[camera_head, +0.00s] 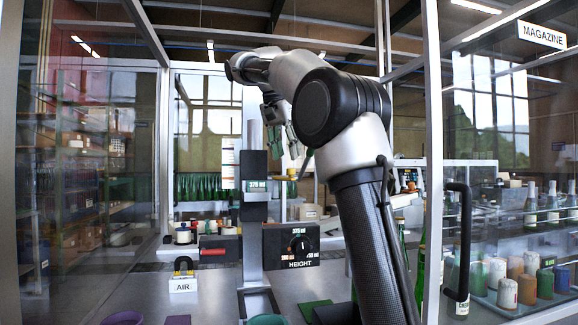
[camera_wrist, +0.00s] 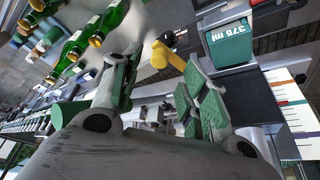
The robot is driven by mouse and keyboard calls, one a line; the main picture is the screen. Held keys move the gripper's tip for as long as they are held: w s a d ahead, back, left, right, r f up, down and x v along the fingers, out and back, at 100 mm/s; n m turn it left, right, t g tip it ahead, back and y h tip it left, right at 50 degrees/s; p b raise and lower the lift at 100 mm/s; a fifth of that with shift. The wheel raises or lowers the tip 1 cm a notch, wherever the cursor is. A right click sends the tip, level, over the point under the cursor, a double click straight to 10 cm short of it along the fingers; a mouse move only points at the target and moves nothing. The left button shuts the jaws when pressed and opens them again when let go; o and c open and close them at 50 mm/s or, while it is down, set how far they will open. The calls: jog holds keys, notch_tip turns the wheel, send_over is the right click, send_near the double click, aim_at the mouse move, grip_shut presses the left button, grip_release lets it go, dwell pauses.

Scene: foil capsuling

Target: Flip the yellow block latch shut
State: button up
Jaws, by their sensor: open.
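The yellow latch (camera_head: 291,174) sticks out to the right of the dark block with the 375 ml label (camera_head: 255,185) on the upright metal column. In the wrist view, the yellow latch (camera_wrist: 168,56) shows just beyond and between my fingertips, and the green 375 ml label (camera_wrist: 228,42) is to its right. My gripper (camera_head: 286,146) hangs just above the latch in the head view, with its fingers apart and nothing held. It also shows in the wrist view (camera_wrist: 162,70) with green pads. I cannot tell whether a finger touches the latch.
A HEIGHT dial panel (camera_head: 291,246) sits below the latch. An AIR valve (camera_head: 183,275) and a red handle (camera_head: 212,251) stand at left. Green bottles (camera_wrist: 106,22) lie upper left in the wrist view. A glass door with a black handle (camera_head: 458,240) is at right.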

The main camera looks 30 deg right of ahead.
jog(key=x, duration=0.5)
grip_shut()
